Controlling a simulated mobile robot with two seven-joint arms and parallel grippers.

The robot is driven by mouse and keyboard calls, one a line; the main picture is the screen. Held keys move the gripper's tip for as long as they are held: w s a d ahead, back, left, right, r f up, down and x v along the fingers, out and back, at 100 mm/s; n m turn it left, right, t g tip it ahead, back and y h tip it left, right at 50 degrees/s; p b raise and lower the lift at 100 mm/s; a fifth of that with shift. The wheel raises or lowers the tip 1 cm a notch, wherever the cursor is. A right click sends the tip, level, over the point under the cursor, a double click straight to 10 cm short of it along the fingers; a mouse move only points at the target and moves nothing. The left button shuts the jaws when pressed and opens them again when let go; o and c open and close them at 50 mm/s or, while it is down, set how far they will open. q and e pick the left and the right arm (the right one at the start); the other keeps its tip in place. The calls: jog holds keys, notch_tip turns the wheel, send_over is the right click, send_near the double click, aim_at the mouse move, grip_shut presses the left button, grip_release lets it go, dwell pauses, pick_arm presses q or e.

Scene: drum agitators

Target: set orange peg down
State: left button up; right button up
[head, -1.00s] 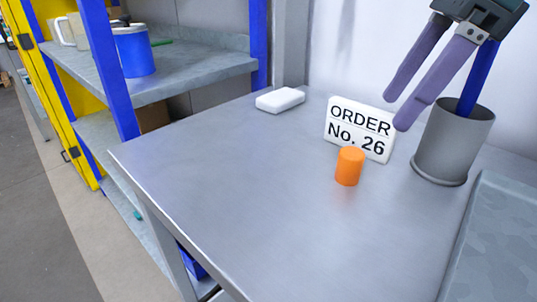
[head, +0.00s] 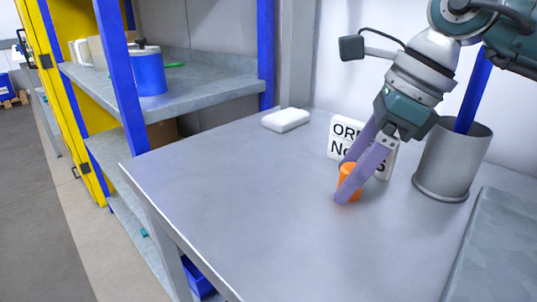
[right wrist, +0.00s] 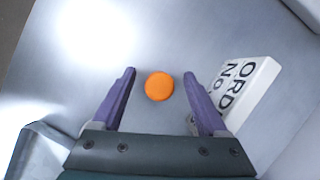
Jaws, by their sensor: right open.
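The orange peg (head: 345,171) stands upright on the grey metal table (head: 240,190), in front of the order sign. In the head view it is partly hidden by a finger of my right gripper (head: 346,182). In the right wrist view the round top of the peg (right wrist: 159,86) shows between the two purple fingers of the right gripper (right wrist: 160,80). The fingers are open, with a gap on each side of the peg. My left gripper is in neither view.
The white order sign (head: 343,131) stands just behind the peg. A grey cup (head: 447,165) with a blue stick stands to the right, beside a grey tray (head: 503,250). A white block (head: 286,120) lies at the back. The table's left part is clear.

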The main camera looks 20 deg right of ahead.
grip_shut()
dwell(0.6)
